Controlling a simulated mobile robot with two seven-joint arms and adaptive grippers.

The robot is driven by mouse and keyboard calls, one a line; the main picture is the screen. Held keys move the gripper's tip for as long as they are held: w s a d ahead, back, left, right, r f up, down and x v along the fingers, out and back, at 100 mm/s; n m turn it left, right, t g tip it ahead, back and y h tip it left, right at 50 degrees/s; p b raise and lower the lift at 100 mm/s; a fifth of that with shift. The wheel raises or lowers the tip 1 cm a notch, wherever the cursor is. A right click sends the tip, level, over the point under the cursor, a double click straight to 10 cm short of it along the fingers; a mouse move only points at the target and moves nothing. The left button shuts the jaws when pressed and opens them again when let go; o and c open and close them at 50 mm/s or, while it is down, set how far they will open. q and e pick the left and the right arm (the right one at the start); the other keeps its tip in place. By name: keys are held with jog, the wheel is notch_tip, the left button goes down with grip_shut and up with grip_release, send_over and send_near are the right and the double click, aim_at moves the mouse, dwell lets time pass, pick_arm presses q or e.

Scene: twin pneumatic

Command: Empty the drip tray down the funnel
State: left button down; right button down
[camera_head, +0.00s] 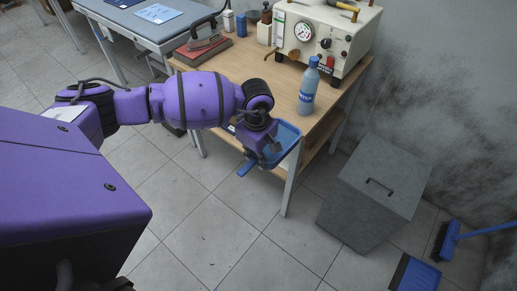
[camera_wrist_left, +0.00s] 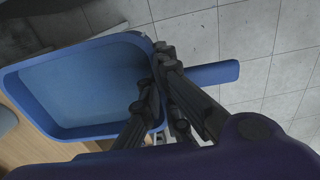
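The drip tray (camera_head: 289,137) is a shallow blue tray with a bar handle (camera_wrist_left: 213,74). In the head view it is at the workbench's front right corner, partly past the edge, with my left gripper (camera_head: 268,158) in front of it. In the left wrist view the tray (camera_wrist_left: 62,133) fills the left side. The left gripper's dark fingers (camera_wrist_left: 158,72) close at the tray's wall where the handle starts; their exact contact is partly hidden. I cannot tell whether liquid lies in the tray. No funnel shows in these views. My right gripper is out of view.
The workbench (camera_head: 262,87) carries a blue-labelled bottle (camera_head: 308,88) near the tray, a cream machine with a gauge (camera_head: 326,38), and an iron (camera_head: 203,38). A grey lidded bin (camera_head: 374,190) stands on the floor at right, near a blue broom (camera_head: 449,236) and dustpan (camera_head: 414,275).

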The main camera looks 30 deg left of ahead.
pick_arm(q)
jog(key=shift+s+d+r+m, duration=0.35)
jog(key=shift+s+m, duration=0.15)
jog(key=shift+m, duration=0.3)
jog(key=s+d+r+m, duration=0.2)
jog(key=s+m, duration=0.3)
jog(key=m, duration=0.2)
jog(key=s+d+r+m+p, duration=0.1)
jog(key=s+d+r+m, duration=0.1)
jog(key=s+m, duration=0.3)
jog(key=shift+s+d+r+m, duration=0.35)
jog(key=shift+d+r+m, duration=0.1)
jog(key=shift+m, duration=0.45)
